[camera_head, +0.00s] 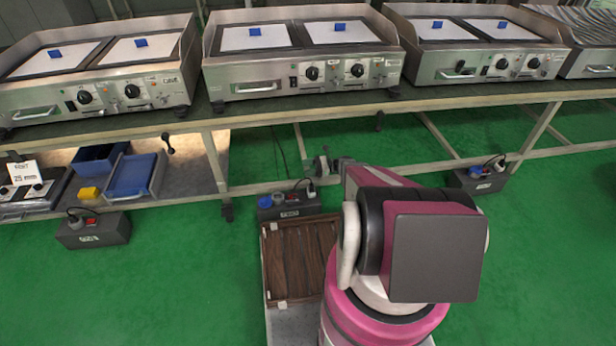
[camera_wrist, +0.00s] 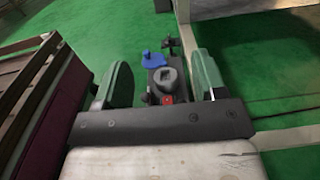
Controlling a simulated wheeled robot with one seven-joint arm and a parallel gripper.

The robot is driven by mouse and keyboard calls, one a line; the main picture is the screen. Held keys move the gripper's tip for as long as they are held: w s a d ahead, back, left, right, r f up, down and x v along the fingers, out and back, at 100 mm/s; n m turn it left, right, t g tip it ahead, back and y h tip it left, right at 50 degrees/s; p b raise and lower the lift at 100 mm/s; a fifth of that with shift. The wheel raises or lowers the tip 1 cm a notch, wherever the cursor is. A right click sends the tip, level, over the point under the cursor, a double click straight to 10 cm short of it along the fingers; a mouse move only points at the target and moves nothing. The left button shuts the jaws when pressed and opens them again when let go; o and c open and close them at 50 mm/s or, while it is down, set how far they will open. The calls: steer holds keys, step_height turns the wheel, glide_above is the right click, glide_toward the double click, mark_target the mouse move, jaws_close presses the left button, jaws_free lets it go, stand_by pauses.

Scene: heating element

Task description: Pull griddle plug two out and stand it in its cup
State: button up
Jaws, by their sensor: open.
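The middle black socket box (camera_head: 290,213) stands on the green floor below the bench. A grey plug (camera_head: 311,192) with a black cable sits upright at its right end, and a blue cup (camera_head: 278,199) is at its left. In the wrist view the grey plug (camera_wrist: 168,77) shows between my fingers, with the blue cup (camera_wrist: 153,60) beyond and a red switch (camera_wrist: 167,98) nearer. My gripper (camera_wrist: 163,80) is open, its green-padded fingers apart on either side of the plug in the picture. I cannot tell whether the fingertips reach down to the plug's depth.
Similar socket boxes stand at left (camera_head: 95,232) and right (camera_head: 480,180). Several griddles, including the middle one (camera_head: 300,70), line the bench above. A brown slatted crate (camera_head: 265,265) is beside my arm. A bench leg (camera_head: 215,160) stands left of the middle box. Green floor is open around.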

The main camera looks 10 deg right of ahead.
step_height(320, 180, up, 19)
steer(key=s+m+t, duration=0.1)
steer(key=m+t, duration=0.1)
steer(key=t, duration=0.2)
steer(key=shift+d+m+h, duration=0.3)
steer(key=shift+d, duration=0.15)
steer(key=s+a+r+n+g+h, duration=0.1)
steer(key=s+a+n+g+h, duration=0.1)
steer(key=s+n+g+h, duration=0.25)
steer(key=s+a+n+g+h, duration=0.1)
steer(key=s+a+n+h, duration=0.25)
steer(key=s+n, duration=0.35)
steer(key=s+d+r+n+t+h, duration=0.1)
steer(key=s+d+r+n+h, duration=0.3)
steer(key=s+n+h, duration=0.5)
steer(key=shift+d+r, duration=0.3)
steer(key=shift+d, duration=0.85)
